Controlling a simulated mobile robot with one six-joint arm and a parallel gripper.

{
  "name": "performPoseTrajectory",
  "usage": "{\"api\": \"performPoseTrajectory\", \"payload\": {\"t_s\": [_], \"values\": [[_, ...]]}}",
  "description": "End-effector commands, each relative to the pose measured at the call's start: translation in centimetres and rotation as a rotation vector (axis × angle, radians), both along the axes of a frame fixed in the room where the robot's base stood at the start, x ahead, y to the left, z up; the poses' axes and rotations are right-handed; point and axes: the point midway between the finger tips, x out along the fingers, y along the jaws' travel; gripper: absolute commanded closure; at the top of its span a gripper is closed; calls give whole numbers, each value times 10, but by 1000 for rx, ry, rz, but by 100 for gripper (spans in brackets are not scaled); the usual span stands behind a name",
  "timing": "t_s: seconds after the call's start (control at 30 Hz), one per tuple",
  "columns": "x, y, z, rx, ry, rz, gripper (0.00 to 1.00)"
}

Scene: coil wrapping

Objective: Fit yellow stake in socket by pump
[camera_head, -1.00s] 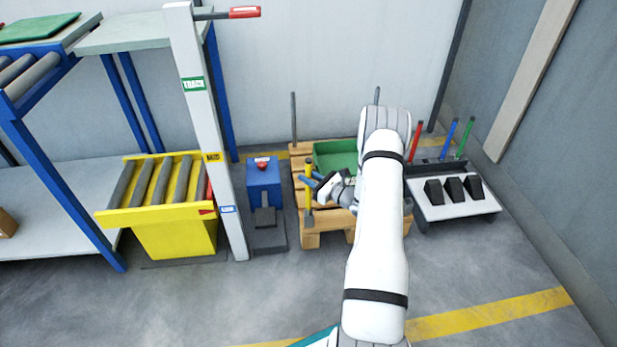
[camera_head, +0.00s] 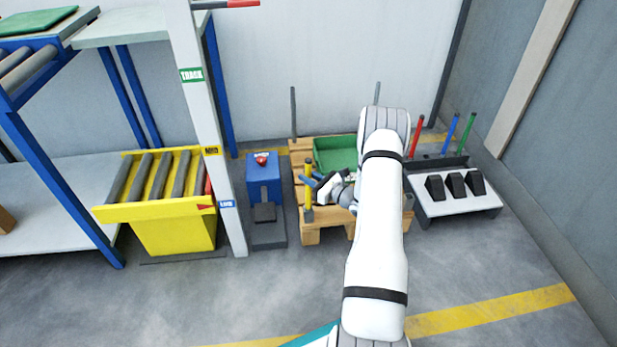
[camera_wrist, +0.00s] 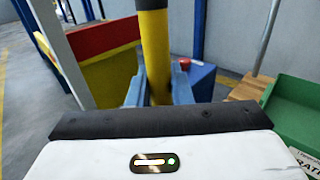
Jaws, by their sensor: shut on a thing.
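The yellow stake (camera_head: 308,172) stands upright at the front left corner of the wooden pallet, with a dark band near its top. My gripper (camera_head: 314,182) is shut on it from the right, partway up. In the wrist view the stake (camera_wrist: 155,45) rises between my two blue-grey fingers (camera_wrist: 158,92), with a black band across it. The stake's lower end meets a dark socket (camera_head: 308,215) at the pallet corner; I cannot tell how deep it sits. The blue pump (camera_head: 263,180) with a red button stands just left of the pallet.
A green bin (camera_head: 335,152) sits on the pallet (camera_head: 311,229), behind my gripper. Grey posts stand at the pallet's back. A white post (camera_head: 205,130) and a yellow roller stand (camera_head: 165,225) are left of the pump.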

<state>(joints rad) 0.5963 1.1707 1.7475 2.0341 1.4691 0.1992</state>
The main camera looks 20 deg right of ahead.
Motion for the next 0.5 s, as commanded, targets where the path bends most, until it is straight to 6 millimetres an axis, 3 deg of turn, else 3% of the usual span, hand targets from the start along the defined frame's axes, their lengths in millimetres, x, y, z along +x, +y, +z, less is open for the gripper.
{"api": "performPoseTrajectory", "payload": {"t_s": [0.17,0.2,0.5], "values": [[0,0,-5,0,-1,0,100],[0,0,-4,0,-1,0,79],[0,0,-4,0,0,0,56]]}}
